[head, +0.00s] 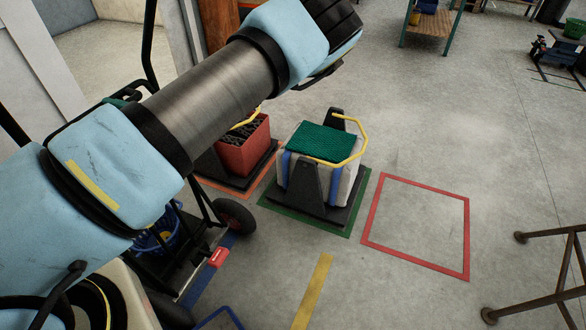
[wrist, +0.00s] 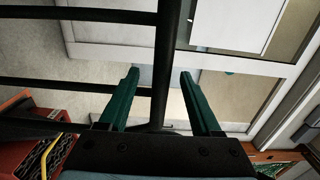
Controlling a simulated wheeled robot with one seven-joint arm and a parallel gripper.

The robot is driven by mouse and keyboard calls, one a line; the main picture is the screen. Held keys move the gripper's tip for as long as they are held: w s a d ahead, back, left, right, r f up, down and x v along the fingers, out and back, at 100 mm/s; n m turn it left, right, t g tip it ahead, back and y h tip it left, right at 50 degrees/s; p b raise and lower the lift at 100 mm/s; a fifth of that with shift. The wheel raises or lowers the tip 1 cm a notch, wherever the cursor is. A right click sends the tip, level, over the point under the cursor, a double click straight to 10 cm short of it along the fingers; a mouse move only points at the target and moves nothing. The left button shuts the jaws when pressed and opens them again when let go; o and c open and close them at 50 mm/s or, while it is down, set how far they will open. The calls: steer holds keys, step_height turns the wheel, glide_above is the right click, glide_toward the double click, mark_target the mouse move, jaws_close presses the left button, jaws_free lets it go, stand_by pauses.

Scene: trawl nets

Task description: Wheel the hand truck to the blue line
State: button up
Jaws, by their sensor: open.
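The hand truck (head: 150,50) is at the left in the head view, partly hidden behind my arm. Its black handle rises at the top left, and a black wheel with a red hub shows below my arm. A blue line (head: 194,290) runs on the floor close beside that wheel. My gripper (wrist: 159,75) is open in the wrist view, with two green fingers apart. A black upright bar (wrist: 166,50) of a frame passes between the fingers as seen. I cannot tell whether it lies between them or beyond. The fingertips are hidden in the head view.
A bin with a green net (head: 325,140) stands in a green outline. A red crate (head: 245,150) stands left of it. A brown metal frame (head: 540,303) is at right.

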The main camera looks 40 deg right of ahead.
steer(key=p+v, duration=0.1)
steer(key=v, duration=0.9)
steer(key=shift+s+d, duration=0.1)
steer(key=shift+s, duration=0.05)
